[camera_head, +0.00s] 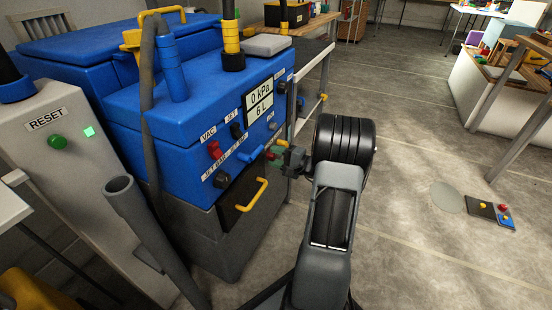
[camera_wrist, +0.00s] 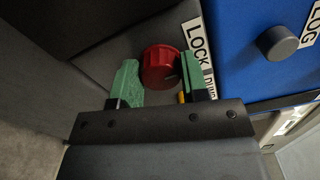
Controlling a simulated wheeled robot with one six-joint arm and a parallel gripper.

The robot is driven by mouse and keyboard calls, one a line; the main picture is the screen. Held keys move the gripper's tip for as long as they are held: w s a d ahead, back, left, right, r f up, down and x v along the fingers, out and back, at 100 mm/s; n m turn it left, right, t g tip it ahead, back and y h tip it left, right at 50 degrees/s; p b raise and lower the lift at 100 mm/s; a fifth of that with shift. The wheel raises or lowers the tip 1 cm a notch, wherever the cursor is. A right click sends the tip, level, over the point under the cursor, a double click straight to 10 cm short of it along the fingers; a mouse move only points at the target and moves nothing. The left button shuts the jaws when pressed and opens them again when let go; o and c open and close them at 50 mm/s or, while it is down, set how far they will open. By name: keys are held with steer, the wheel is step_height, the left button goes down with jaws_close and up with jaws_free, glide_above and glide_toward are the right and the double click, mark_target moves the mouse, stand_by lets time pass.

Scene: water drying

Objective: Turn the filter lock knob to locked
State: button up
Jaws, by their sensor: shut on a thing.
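In the wrist view a red round knob (camera_wrist: 161,67) sits on a dark grey panel beside a white label (camera_wrist: 196,45) reading "LOCK", with more text partly hidden. My gripper (camera_wrist: 160,76), with two green fingers, is shut on this red knob, one finger on each side. A pointer mark on the knob is too small to read surely. In the head view my gripper (camera_head: 275,155) reaches the right side of the blue machine (camera_head: 165,155); a small bit of red shows at its tips, and the knob is mostly hidden there.
The machine's front holds a red knob (camera_head: 214,149), dark knobs, a display (camera_head: 259,98) reading 0 kPa and 6 L, and a yellow handle (camera_head: 252,194). A grey hose (camera_head: 150,235) stands at front left. A workbench leg is behind my arm.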

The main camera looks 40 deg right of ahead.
steer(key=o, duration=0.9)
steer(key=shift+o, duration=0.2)
steer(key=p+v, duration=0.4)
steer(key=v, duration=1)
steer(key=shift+w+f, duration=0.1)
